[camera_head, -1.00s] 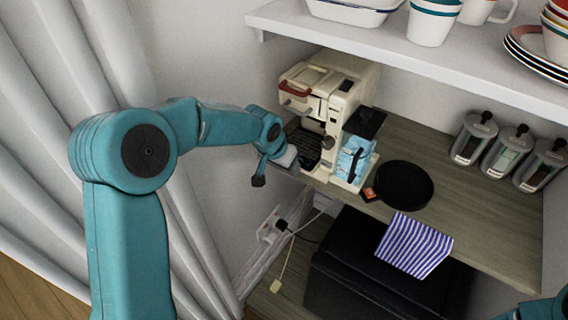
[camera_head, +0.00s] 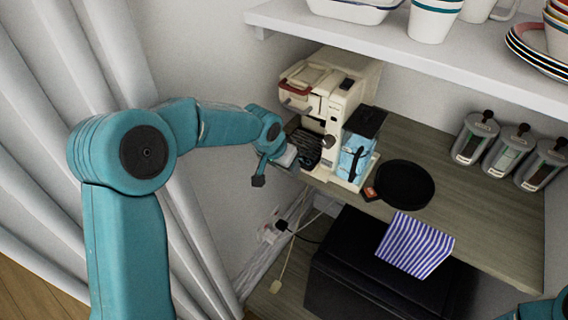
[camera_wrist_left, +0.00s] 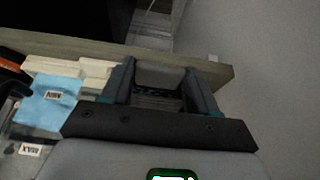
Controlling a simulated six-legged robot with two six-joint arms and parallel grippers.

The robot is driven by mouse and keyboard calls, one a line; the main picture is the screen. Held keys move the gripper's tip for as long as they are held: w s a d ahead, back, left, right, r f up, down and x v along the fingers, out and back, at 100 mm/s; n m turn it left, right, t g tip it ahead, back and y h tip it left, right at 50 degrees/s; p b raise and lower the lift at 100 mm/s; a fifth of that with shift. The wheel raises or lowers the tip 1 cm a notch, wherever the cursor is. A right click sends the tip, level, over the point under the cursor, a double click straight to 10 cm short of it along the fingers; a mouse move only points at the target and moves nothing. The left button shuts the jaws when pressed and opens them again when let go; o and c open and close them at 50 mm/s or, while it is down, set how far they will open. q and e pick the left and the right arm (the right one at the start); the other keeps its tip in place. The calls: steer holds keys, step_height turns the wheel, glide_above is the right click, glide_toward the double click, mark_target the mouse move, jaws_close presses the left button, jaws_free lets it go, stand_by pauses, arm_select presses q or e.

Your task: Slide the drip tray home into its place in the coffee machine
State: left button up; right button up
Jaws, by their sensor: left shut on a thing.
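The cream coffee machine (camera_head: 330,97) stands at the left end of the wooden counter. The dark slatted drip tray (camera_head: 308,144) is low at the machine's front, under its spout area; it looks partly in, and how deep it sits cannot be told. My left gripper (camera_head: 284,159) is at the tray's near left end, shut on its pale front part. In the left wrist view the fingers (camera_wrist_left: 160,84) stand either side of the grey front piece, with dark slats of the drip tray (camera_wrist_left: 155,95) between them. My right gripper is not in view.
A blue-labelled container (camera_head: 355,157) stands on the machine's right side. A round black tray (camera_head: 404,185) and a striped cloth (camera_head: 414,244) lie farther right on the counter (camera_head: 465,215). A white shelf (camera_head: 400,45) overhangs the counter. Bare wall is left of the machine.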

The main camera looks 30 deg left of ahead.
arm_select(q)
steer(key=o, duration=1.3)
steer(key=shift+f, duration=0.1)
steer(key=shift+o, duration=0.2)
steer(key=v, duration=1.6)
steer(key=shift+r, duration=0.25)
steer(key=shift+a, duration=0.1)
